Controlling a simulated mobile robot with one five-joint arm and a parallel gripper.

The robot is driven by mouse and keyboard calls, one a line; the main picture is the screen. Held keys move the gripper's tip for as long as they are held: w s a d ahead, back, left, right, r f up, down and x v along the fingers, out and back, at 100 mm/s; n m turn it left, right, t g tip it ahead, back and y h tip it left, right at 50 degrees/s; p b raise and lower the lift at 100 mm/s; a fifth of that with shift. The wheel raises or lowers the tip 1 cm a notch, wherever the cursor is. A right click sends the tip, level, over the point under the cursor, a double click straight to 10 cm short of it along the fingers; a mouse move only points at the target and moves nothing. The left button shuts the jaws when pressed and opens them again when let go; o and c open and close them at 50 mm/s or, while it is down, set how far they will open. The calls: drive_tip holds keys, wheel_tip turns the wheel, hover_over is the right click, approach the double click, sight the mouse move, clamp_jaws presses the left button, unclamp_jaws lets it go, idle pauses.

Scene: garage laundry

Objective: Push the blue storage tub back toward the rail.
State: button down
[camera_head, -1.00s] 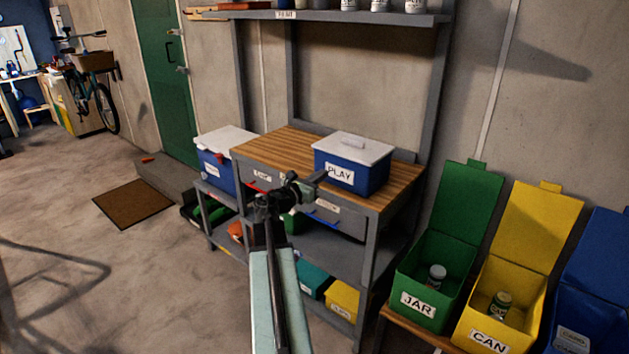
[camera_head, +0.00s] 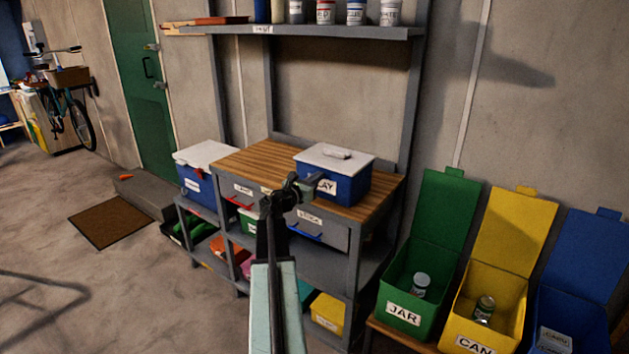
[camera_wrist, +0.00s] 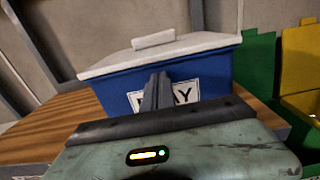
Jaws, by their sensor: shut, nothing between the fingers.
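The blue storage tub (camera_head: 343,188) with a white lid and a PLAY label stands upright on the wooden bench top (camera_head: 252,158), toward its right side. It also fills the upper middle of the wrist view (camera_wrist: 215,72). My gripper (camera_head: 316,182) is shut and empty, at the tub's front face by the label. In the wrist view the closed fingers (camera_wrist: 157,90) cover the middle of the label. I cannot tell whether the fingertips touch the tub. The rail (camera_head: 386,160) runs along the bench's back edge, partly hidden behind the tub.
Another blue tub with a white lid (camera_head: 199,183) stands on a lower shelf to the left. A high shelf (camera_head: 330,33) with several cans spans above. Green (camera_head: 401,308), yellow (camera_head: 500,280) and blue bins with raised lids stand to the right. The bench top left of the tub is clear.

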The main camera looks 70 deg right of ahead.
drive_tip(key=x, duration=1.6)
drive_tip(key=v, duration=1.4)
